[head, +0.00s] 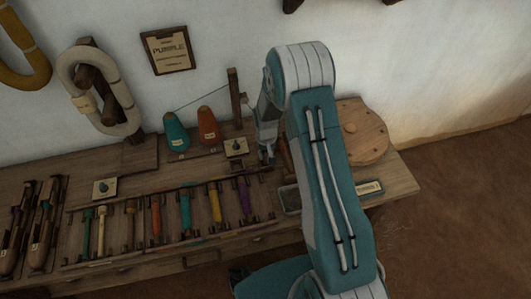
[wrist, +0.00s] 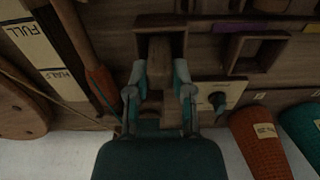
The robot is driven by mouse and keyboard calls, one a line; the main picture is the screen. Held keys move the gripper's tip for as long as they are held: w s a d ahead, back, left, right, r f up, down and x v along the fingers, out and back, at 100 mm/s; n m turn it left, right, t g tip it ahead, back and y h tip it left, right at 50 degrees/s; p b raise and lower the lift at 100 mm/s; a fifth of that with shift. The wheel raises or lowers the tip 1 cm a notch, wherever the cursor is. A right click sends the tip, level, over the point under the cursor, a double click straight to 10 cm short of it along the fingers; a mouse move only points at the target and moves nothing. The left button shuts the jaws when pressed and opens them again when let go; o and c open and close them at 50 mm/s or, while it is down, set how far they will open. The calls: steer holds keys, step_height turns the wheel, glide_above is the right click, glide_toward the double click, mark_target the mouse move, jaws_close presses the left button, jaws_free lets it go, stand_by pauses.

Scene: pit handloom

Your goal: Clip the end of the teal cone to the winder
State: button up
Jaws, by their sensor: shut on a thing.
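The teal cone (head: 176,132) stands at the back of the wooden bench, left of an orange cone (head: 208,125). In the wrist view the teal cone (wrist: 306,132) is cut off by the right edge. A thin thread runs from the teal cone's top toward an upright wooden post (head: 234,95). My gripper (head: 267,152) is low over the bench, right of the cones. In the wrist view my gripper (wrist: 160,85) is shut on a small wooden piece (wrist: 153,103). I cannot tell whether a thread end is in it. Which part is the winder is unclear.
A round wooden disc (head: 362,132) stands at right; its edge shows in the wrist view (wrist: 18,108). A plate with a dark knob (wrist: 217,101) is close beside my fingers. Several coloured bobbins (head: 185,210) line the bench front.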

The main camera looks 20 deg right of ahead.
mark_target(266, 154)
steer(key=o, duration=0.9)
steer(key=shift+a, duration=0.1)
steer(key=o, duration=0.3)
steer(key=shift+o, duration=0.2)
steer(key=shift+r, duration=0.1)
steer(key=shift+r, duration=3.9)
